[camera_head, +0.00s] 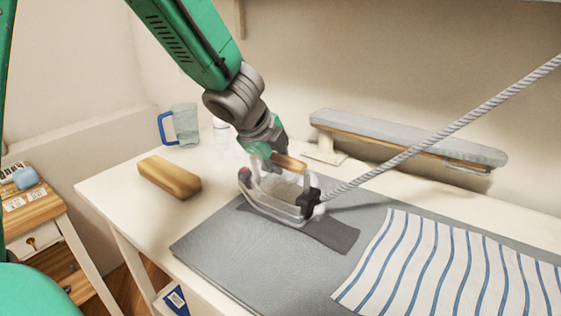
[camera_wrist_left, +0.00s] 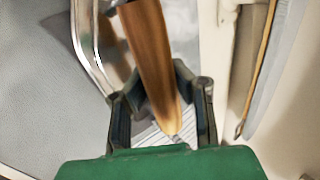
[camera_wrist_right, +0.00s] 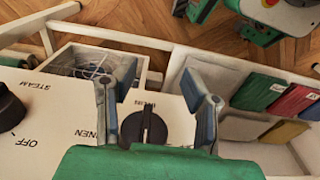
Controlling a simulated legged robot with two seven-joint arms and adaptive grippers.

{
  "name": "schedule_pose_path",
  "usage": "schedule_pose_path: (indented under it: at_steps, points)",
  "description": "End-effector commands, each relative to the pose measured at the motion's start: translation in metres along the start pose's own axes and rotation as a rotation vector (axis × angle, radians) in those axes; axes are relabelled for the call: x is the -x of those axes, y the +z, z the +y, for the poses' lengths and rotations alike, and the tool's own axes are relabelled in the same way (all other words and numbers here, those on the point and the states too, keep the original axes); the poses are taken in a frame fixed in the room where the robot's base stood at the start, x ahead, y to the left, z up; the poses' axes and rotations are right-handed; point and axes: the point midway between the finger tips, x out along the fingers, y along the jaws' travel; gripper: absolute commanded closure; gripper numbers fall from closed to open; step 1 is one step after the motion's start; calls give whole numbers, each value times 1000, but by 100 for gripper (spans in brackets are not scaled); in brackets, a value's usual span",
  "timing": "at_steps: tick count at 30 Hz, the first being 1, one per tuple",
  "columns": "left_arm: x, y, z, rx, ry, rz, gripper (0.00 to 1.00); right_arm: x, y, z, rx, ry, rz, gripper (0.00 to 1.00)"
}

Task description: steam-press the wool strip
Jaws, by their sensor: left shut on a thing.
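A silver steam iron (camera_head: 278,196) with a wooden handle (camera_head: 290,162) rests on a dark grey wool strip (camera_head: 332,234) on the grey pressing mat (camera_head: 215,250). Pale steam hangs around the iron. My left gripper (camera_head: 272,156) is shut on the handle; in the left wrist view its fingers (camera_wrist_left: 160,78) flank the wood. The iron covers part of the strip. My right gripper (camera_wrist_right: 155,85) shows only in the right wrist view. It is open, its fingers apart on either side of a black knob (camera_wrist_right: 144,127) on a white panel marked STEAM and OFF.
A grey twisted hose (camera_head: 430,140) runs from the iron to the upper right. Striped cloth (camera_head: 420,268) lies right of the strip. A wooden block (camera_head: 169,177), a blue-handled jug (camera_head: 185,125) and a padded sleeve board (camera_head: 400,137) stand behind. Another black knob (camera_wrist_right: 8,108) is at the panel's left.

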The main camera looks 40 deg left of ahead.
Motion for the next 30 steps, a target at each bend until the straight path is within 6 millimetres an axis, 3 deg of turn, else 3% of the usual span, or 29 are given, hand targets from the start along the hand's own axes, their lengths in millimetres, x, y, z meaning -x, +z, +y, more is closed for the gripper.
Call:
schedule_pose_path:
  at_steps: [30]
  points:
    - [19,0,27,0,-3,0,100,-15,1,0,0,0,0,60]
